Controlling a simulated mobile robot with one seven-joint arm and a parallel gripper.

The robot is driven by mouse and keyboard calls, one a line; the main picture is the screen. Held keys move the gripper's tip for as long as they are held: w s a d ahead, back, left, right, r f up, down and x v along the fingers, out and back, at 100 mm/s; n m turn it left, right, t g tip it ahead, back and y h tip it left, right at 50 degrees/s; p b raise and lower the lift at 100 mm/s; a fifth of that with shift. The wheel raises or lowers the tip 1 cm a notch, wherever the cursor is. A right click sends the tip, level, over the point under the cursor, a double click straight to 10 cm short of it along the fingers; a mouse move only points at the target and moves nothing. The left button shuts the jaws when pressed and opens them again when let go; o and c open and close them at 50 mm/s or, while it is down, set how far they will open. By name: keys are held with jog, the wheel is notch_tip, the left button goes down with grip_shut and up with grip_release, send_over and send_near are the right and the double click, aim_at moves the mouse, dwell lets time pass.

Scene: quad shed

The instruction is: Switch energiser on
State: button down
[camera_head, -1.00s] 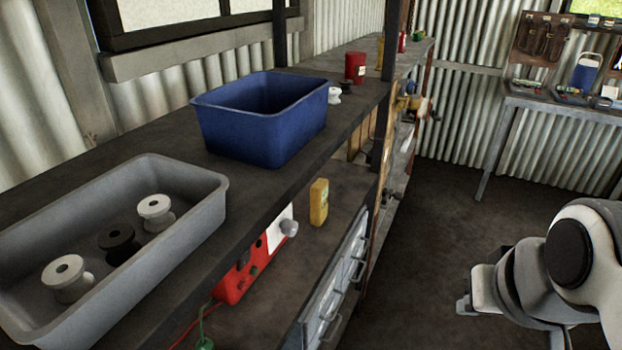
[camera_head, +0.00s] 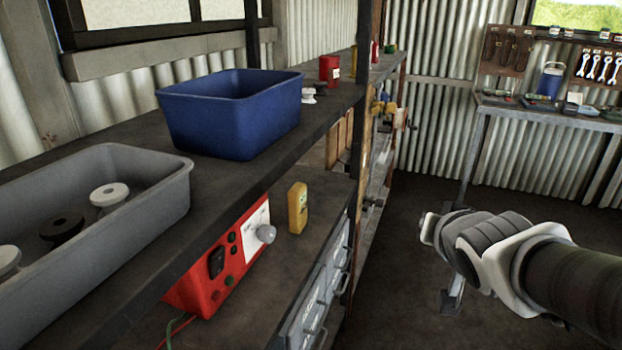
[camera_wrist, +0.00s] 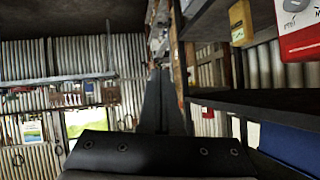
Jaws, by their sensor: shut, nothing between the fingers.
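The energiser (camera_head: 222,262) is a red box with a white upper panel on the lower shelf, partly hidden by the upper shelf. I cannot tell the switch's position. A corner of the energiser also shows at the upper right of the wrist view (camera_wrist: 298,30). My gripper (camera_head: 452,300) is shut and empty, over the floor to the right of the shelves and well apart from the energiser.
A yellow box (camera_head: 297,207) stands beside the energiser. Above are a blue bin (camera_head: 232,115) and a grey tray (camera_head: 105,215) with reels. Red and green wires lie at the energiser's lower left. A tool bench (camera_head: 540,112) stands at the back; the floor between is clear.

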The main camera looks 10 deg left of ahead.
aim_at(220, 255)
jog(key=w+a+f+t+y+b, duration=0.2)
jog(key=w+a+f+y+b, duration=0.25)
jog(key=a+f, duration=0.2)
jog(key=s+a+f+g+y+b, duration=0.3)
jog(key=s+a+g+y, duration=0.1)
jog(key=a+y, duration=0.3)
jog(key=s+a+f+g+y+b, duration=0.3)
jog(key=s+a+g+y, duration=0.1)
jog(key=s+a+y, duration=0.2)
jog(key=shift+a+f+m+y, duration=0.25)
jog(key=shift+a+y, duration=0.2)
jog(key=shift+y, duration=0.7)
jog(key=b+x, duration=0.3)
jog(key=x, duration=1.1)
